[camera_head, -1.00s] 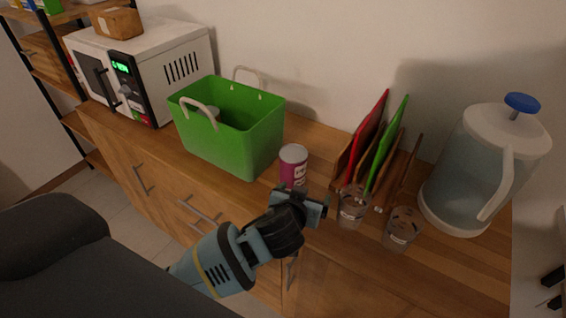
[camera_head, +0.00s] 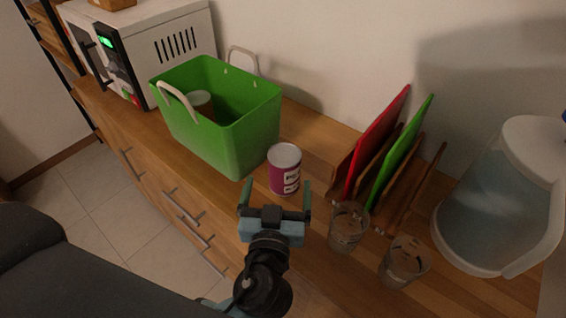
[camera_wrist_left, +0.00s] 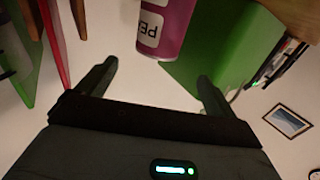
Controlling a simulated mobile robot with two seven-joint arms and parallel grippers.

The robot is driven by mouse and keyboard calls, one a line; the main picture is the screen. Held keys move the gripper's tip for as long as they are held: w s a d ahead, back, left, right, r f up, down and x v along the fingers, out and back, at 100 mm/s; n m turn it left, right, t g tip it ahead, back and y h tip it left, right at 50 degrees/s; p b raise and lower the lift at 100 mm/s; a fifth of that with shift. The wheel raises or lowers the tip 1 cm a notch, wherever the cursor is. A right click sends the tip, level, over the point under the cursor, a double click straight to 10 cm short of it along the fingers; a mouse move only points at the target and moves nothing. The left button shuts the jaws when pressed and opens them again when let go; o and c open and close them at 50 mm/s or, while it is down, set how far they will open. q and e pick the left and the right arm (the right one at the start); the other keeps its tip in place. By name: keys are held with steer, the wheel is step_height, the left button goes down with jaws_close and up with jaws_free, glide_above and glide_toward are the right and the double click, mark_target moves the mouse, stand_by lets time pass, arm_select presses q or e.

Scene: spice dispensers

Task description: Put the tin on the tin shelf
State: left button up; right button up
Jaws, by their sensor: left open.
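The tin (camera_head: 284,170), purple with a white label and a pale lid, stands upright on the wooden counter, right of the green basket. It also shows in the left wrist view (camera_wrist_left: 168,30) at the top, cut off by the frame. My left gripper (camera_head: 277,188) is open and empty, its two fingers pointing at the tin from the front edge of the counter. In the left wrist view the tin lies ahead of and between the fingertips (camera_wrist_left: 157,70). I cannot make out a tin shelf for certain. My right gripper is not in view.
The green basket (camera_head: 240,140) holds another round container (camera_head: 201,101). A rack with red (camera_head: 376,140) and green boards (camera_head: 400,152), two glasses (camera_head: 347,226) (camera_head: 403,262) and a large jug (camera_head: 495,215) crowd the right. A microwave (camera_head: 150,50) stands at the left.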

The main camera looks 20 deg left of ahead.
mark_target(283, 168)
arm_select(q)
steer(key=x, duration=0.2)
steer(key=shift+w+d+p, duration=0.1)
steer(key=shift+w+p, duration=0.25)
steer(key=shift+p, duration=0.05)
steer(key=shift+w+r, duration=0.15)
steer(key=shift+w, duration=0.15)
steer(key=p+x, duration=0.1)
steer(key=x, duration=0.2)
steer(key=shift+w, duration=0.2)
steer(key=shift+w+f+p, duration=0.25)
steer(key=shift+w+p, duration=0.05)
steer(key=shift+w, duration=0.15)
steer(key=shift+f, duration=0.1)
steer(key=shift+c, duration=0.4)
steer(key=c, duration=1.4)
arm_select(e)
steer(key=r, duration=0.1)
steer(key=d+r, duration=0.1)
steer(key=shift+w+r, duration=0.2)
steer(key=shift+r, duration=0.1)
